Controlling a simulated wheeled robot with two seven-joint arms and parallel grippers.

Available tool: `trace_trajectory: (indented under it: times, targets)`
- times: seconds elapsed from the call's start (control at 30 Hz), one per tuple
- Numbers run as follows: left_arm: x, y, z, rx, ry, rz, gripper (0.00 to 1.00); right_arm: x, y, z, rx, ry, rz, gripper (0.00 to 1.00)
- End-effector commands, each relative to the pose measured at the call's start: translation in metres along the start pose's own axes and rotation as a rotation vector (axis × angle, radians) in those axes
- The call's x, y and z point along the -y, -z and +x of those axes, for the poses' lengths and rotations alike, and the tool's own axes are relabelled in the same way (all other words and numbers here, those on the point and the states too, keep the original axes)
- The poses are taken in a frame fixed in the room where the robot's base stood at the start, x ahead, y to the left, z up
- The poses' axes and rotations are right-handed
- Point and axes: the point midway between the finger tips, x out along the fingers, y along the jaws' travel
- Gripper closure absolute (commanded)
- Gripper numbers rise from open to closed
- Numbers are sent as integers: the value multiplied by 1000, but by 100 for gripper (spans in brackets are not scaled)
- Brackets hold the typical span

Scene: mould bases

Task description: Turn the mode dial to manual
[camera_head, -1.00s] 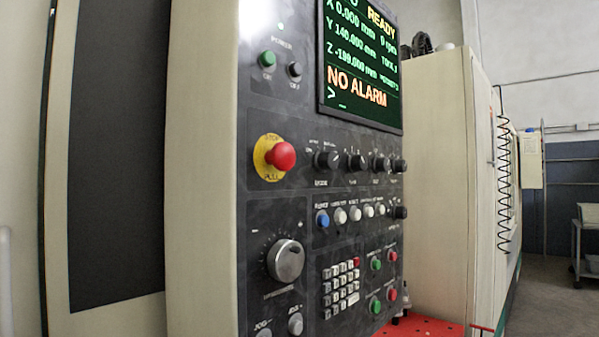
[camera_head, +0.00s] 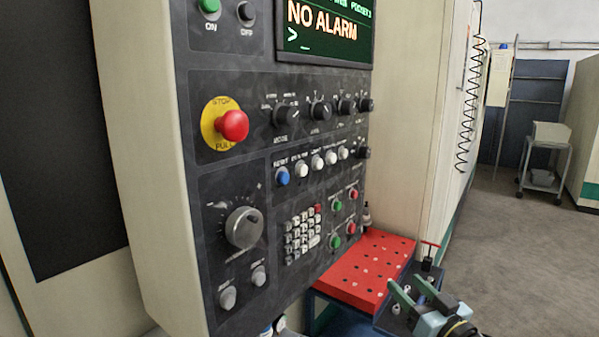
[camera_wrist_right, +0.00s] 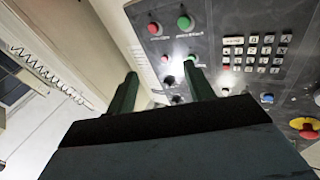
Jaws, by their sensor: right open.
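The mode dial (camera_head: 285,115) is a black knob with a white pointer mark, leftmost in the upper row of knobs on the dark control panel. Small lettering surrounds it, and its pointer seems to lean to the upper right; the setting is too small to read. My right gripper (camera_head: 408,288) is low at the right, in front of the red plate, well below and right of the dial. Its two green fingers are apart and empty. In the right wrist view, the open fingers (camera_wrist_right: 160,72) point at the panel's button area. My left gripper is not in view.
A red emergency stop (camera_head: 233,126) on a yellow disc sticks out left of the dial. More knobs (camera_head: 320,111) stand to its right, and push buttons (camera_head: 317,163) below. A red perforated plate (camera_head: 372,265) juts out under the panel. The space before the panel is free.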

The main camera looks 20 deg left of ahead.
Motion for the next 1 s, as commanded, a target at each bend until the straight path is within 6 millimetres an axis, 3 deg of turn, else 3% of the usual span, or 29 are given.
trace_trajectory:
  times: [0.03, 0.1, 0.2, 0.3, 0.4, 0.57, 1.0]
  targets:
    - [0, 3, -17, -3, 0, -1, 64, 29, 68, 13, -74, 92, -12, 47]
    - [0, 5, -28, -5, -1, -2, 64, 69, 132, 19, -145, 212, -8, 47]
    - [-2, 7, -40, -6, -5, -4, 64, 121, 199, 14, -206, 363, -1, 47]
    - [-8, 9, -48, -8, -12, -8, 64, 156, 237, 4, -232, 468, 8, 47]
    - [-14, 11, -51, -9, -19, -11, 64, 176, 256, -3, -241, 529, 15, 47]
    - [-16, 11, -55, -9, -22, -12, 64, 190, 265, 1, -244, 556, 21, 47]
    - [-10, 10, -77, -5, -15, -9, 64, 234, 287, 73, -246, 554, 18, 47]
